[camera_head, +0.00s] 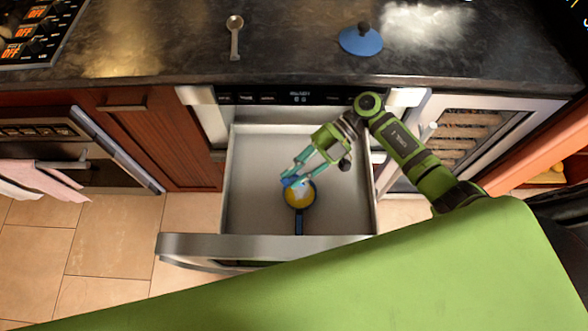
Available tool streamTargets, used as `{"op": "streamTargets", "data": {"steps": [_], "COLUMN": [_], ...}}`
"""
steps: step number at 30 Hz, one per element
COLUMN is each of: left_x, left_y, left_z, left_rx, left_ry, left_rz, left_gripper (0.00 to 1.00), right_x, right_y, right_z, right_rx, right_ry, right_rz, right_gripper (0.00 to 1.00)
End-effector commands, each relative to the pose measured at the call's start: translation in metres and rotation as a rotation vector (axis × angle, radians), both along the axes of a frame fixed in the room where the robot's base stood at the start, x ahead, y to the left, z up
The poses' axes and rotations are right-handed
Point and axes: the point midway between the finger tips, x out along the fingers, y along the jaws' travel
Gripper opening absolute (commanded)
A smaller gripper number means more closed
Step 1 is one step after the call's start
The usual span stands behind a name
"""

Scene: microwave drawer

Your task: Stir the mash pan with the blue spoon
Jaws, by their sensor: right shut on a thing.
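A blue pan (299,217) with yellow mash (299,197) in it stands inside the open microwave drawer, its handle pointing toward the drawer front. My right gripper (294,175) reaches down into the drawer, just over the far left side of the pan. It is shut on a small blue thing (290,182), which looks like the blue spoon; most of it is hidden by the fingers. I cannot tell whether its tip touches the mash. My left gripper is not in view.
The drawer (250,190) is pulled out, with bare floor around the pan. On the dark counter lie a metal spoon (235,40) and a blue lid (360,41). An oven with towels (40,180) stands at left, a wine cooler (465,135) at right.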

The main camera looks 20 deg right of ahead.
Motion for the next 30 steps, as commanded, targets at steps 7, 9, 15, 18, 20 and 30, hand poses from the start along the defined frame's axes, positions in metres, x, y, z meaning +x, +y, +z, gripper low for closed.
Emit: {"op": "streamTargets", "data": {"steps": [7, 9, 15, 18, 20, 30], "left_x": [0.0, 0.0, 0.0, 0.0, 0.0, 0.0], "left_y": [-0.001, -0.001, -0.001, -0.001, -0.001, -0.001], "left_z": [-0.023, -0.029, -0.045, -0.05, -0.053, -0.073], "left_rx": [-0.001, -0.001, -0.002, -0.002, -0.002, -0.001], "left_ry": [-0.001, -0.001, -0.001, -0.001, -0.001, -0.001], "left_rz": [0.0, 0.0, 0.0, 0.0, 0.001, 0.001], "left_gripper": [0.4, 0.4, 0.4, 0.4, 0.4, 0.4], "right_x": [0.0, 0.0, 0.0, 0.0, 0.0, 0.0], "right_y": [0.0, 0.0, 0.001, 0.0, 0.0, 0.0], "right_z": [-0.023, -0.028, -0.043, -0.05, -0.055, -0.082], "right_rx": [0.0, -0.001, 0.002, 0.0, -0.001, 0.0], "right_ry": [0.001, 0.001, 0.001, 0.001, 0.0, 0.001], "right_rz": [0.002, 0.002, 0.002, 0.003, 0.003, 0.003], "right_gripper": [0.0, 0.0, 0.0, 0.0, 0.0, 0.0]}}
